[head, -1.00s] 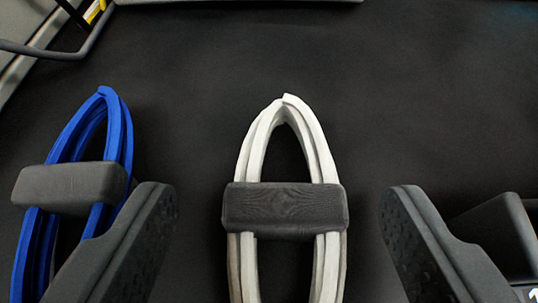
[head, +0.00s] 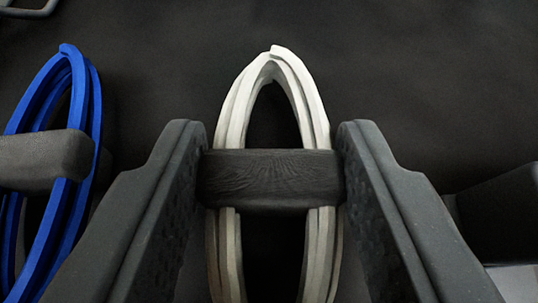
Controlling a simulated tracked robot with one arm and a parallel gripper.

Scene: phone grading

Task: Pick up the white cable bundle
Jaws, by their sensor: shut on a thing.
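The white cable bundle (head: 314,101) is a long looped coil in the middle of the head view, with a dark band (head: 270,180) around its waist. My gripper (head: 268,160) has one finger on each side of the band, and the fingers are shut on it at its left and right ends. The loop's far end points away from me past the fingertips. The lower part of the bundle runs down between the fingers and out of the bottom of the view.
A blue cable bundle (head: 84,80) with its own dark band (head: 45,160) lies just left of my left finger. A dark object (head: 500,215) is at the right edge.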

